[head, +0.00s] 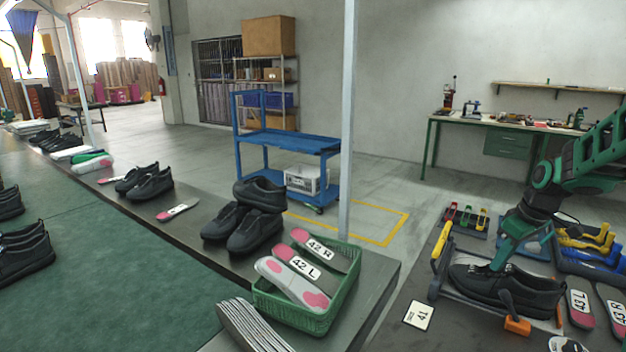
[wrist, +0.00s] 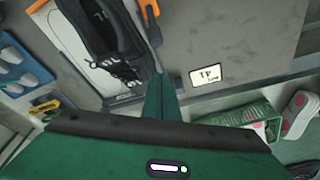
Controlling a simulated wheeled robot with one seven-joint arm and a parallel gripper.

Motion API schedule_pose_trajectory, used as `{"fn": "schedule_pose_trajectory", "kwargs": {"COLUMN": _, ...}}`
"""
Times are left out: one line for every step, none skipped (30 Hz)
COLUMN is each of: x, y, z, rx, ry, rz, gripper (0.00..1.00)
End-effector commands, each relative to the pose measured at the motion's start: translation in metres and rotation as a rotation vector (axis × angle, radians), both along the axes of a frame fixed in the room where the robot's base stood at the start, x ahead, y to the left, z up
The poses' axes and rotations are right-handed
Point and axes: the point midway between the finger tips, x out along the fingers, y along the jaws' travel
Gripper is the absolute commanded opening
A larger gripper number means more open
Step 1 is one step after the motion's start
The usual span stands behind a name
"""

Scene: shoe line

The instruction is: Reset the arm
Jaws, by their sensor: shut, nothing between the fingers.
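My gripper (head: 497,266) is at the right of the head view. Its green fingers point down and their tips overlap the black shoes (head: 510,286) on the right-hand bench. I cannot tell from the head view whether they touch. In the wrist view the fingers (wrist: 161,85) are together with nothing between them, beside the dark shoes (wrist: 115,35). The shoes sit in a fixture with a yellow-handled lever (head: 440,248) and an orange block (head: 517,326).
A "41" card (head: 419,314) lies left of the fixture. Insoles marked 43 L (head: 579,308) and 43 R lie to the right. A green basket (head: 300,312) with 42 insoles stands on the conveyor's end. A white post (head: 348,120) rises behind it. Tool trays lie behind the shoes.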

Motion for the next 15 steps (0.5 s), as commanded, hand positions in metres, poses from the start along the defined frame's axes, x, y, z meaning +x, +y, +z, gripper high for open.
{"fn": "schedule_pose_trajectory", "kwargs": {"x": 0.000, "y": 0.000, "z": 0.000, "rx": 0.000, "ry": 0.000, "rz": 0.000, "gripper": 0.00}}
{"fn": "schedule_pose_trajectory", "kwargs": {"x": 0.000, "y": 0.000, "z": 0.000, "rx": 0.000, "ry": 0.000, "rz": 0.000, "gripper": 0.00}}
{"fn": "schedule_pose_trajectory", "kwargs": {"x": 0.000, "y": 0.000, "z": 0.000, "rx": 0.000, "ry": 0.000, "rz": 0.000, "gripper": 0.00}}
{"fn": "schedule_pose_trajectory", "kwargs": {"x": 0.000, "y": 0.000, "z": 0.000, "rx": 0.000, "ry": 0.000, "rz": 0.000, "gripper": 0.00}}
{"fn": "schedule_pose_trajectory", "kwargs": {"x": 0.000, "y": 0.000, "z": 0.000, "rx": 0.000, "ry": 0.000, "rz": 0.000, "gripper": 0.00}}
{"fn": "schedule_pose_trajectory", "kwargs": {"x": 0.000, "y": 0.000, "z": 0.000, "rx": 0.000, "ry": 0.000, "rz": 0.000, "gripper": 0.00}}
{"fn": "schedule_pose_trajectory", "kwargs": {"x": 0.000, "y": 0.000, "z": 0.000, "rx": 0.000, "ry": 0.000, "rz": 0.000, "gripper": 0.00}}
{"fn": "schedule_pose_trajectory", "kwargs": {"x": -0.001, "y": 0.000, "z": 0.001, "rx": 0.000, "ry": 0.001, "rz": -0.001, "gripper": 0.00}}
{"fn": "schedule_pose_trajectory", "kwargs": {"x": -0.002, "y": 0.001, "z": 0.001, "rx": 0.000, "ry": 0.002, "rz": -0.006, "gripper": 0.00}}
{"fn": "schedule_pose_trajectory", "kwargs": {"x": -0.005, "y": 0.001, "z": 0.003, "rx": -0.001, "ry": 0.004, "rz": -0.012, "gripper": 0.00}}
{"fn": "schedule_pose_trajectory", "kwargs": {"x": -0.009, "y": 0.002, "z": 0.004, "rx": -0.002, "ry": 0.008, "rz": -0.023, "gripper": 0.00}}
{"fn": "schedule_pose_trajectory", "kwargs": {"x": -0.016, "y": 0.003, "z": 0.007, "rx": -0.003, "ry": 0.014, "rz": -0.043, "gripper": 0.00}}
{"fn": "schedule_pose_trajectory", "kwargs": {"x": -0.022, "y": 0.004, "z": 0.011, "rx": -0.005, "ry": 0.020, "rz": -0.062, "gripper": 0.00}}
{"fn": "schedule_pose_trajectory", "kwargs": {"x": -0.031, "y": 0.005, "z": 0.013, "rx": -0.005, "ry": 0.028, "rz": -0.086, "gripper": 0.00}}
{"fn": "schedule_pose_trajectory", "kwargs": {"x": -0.043, "y": 0.007, "z": 0.018, "rx": -0.008, "ry": 0.038, "rz": -0.122, "gripper": 0.00}}
